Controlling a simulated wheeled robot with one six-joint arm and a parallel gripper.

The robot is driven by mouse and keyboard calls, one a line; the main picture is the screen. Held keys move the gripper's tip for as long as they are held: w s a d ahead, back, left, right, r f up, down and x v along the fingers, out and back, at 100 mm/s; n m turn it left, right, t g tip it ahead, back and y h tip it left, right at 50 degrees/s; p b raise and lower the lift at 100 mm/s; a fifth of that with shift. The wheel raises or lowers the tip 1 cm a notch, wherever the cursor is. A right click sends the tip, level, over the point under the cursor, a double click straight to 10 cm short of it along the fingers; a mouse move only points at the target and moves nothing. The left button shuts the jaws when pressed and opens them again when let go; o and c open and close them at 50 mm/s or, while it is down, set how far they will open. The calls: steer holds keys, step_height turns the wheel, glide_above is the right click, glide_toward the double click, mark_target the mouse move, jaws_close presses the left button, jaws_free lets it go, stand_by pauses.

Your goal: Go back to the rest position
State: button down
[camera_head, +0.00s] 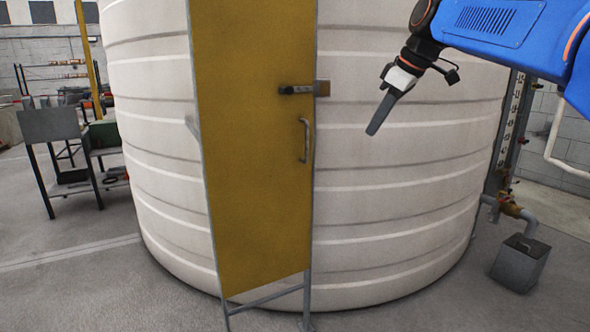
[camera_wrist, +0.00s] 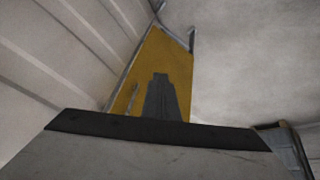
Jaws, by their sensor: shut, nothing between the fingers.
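My gripper (camera_head: 378,124) hangs from the blue arm at the upper right of the head view, in front of the white tank. Its fingers are together and point down and to the left, with nothing between them. In the wrist view the dark fingers (camera_wrist: 161,97) show at the centre against the yellow panel. The yellow panel door (camera_head: 250,150) stands upright in front of the tank, to the left of my gripper and apart from it in the head view. It has a dark latch (camera_head: 296,90) and a grey handle (camera_head: 304,140).
The large ribbed white tank (camera_head: 400,210) fills the middle. A grey table (camera_head: 50,125) stands at the left. A grey box (camera_head: 520,263) and a pipe with a valve (camera_head: 510,207) are at the lower right. The floor at the lower left is clear.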

steer(key=s+d+f+m+h, duration=0.1)
steer(key=s+d+f+m, duration=0.2)
steer(key=s+f, duration=0.8)
steer(key=s+d+f+m+h, duration=0.1)
steer(key=s+d+f+m, duration=0.2)
steer(key=s+f, duration=0.7)
steer(key=s+d+f+m+h, duration=0.1)
steer(key=s+d+f+m, duration=0.2)
steer(key=s+f, duration=0.8)
steer(key=shift+s+d+f+m+h, duration=0.15)
steer(key=shift+s+f+m+h, duration=0.25)
steer(key=shift+f+m, duration=0.65)
steer(key=shift+r, duration=0.2)
